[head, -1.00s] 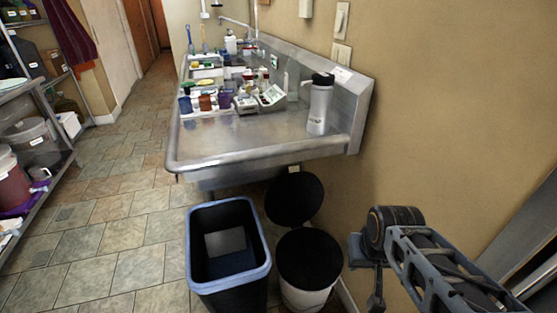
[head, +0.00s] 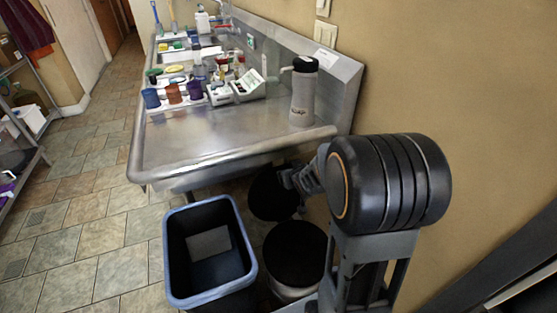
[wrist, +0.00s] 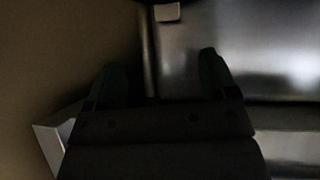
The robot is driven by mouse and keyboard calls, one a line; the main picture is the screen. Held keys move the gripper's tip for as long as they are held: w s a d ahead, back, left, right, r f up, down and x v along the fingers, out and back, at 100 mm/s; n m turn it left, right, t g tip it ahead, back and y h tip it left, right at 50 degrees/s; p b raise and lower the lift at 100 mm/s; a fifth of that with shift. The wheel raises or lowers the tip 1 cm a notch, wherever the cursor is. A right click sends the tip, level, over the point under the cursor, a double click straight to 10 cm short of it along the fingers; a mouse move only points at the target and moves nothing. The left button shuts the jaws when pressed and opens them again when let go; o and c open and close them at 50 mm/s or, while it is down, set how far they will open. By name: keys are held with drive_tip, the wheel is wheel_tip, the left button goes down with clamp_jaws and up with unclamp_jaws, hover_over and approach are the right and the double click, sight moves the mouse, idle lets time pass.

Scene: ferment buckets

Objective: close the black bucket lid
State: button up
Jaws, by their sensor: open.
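The black lid (head: 268,196) is a round dark disc behind the bucket, under the front edge of the steel sink counter. It stands raised, apart from the bucket's top. The bucket (head: 290,292) has a pale wall and a round black top (head: 295,252); I cannot tell whether this is a dark inside or a cover. My gripper (head: 288,180) is at the lid's upper right edge, partly hidden by my arm; contact cannot be told. In the wrist view my gripper (wrist: 160,75) has its two fingers wide apart with nothing between them. The lid is not recognisable there.
A blue-rimmed bin (head: 172,262) stands left of the bucket. The steel counter (head: 215,135) overhangs the lid and carries bottles and a white dispenser (head: 303,95). The tan wall (head: 450,80) is close on the right. The tiled floor (head: 85,225) at left is clear.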

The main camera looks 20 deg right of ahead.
sight(279, 161)
drive_tip(key=w+f+t, duration=0.1)
drive_tip(key=w+f, duration=0.1)
drive_tip(key=w, duration=0.3)
drive_tip(key=w+d+f+t+y+b, duration=0.1)
drive_tip(key=w+f, duration=0.2)
drive_tip(key=w, duration=0.2)
drive_tip(key=w+f+t, duration=0.1)
drive_tip(key=w+f, duration=0.1)
drive_tip(key=w, duration=0.3)
drive_tip(key=shift+w+d+f+n+y, duration=0.25)
drive_tip(key=shift+w+f+n+y, duration=0.05)
drive_tip(key=shift+f, duration=0.05)
drive_tip(key=shift+c, duration=0.4)
drive_tip(key=c, duration=1.2)
drive_tip(key=shift+s+f+b, duration=0.1)
drive_tip(key=shift+b, duration=0.4)
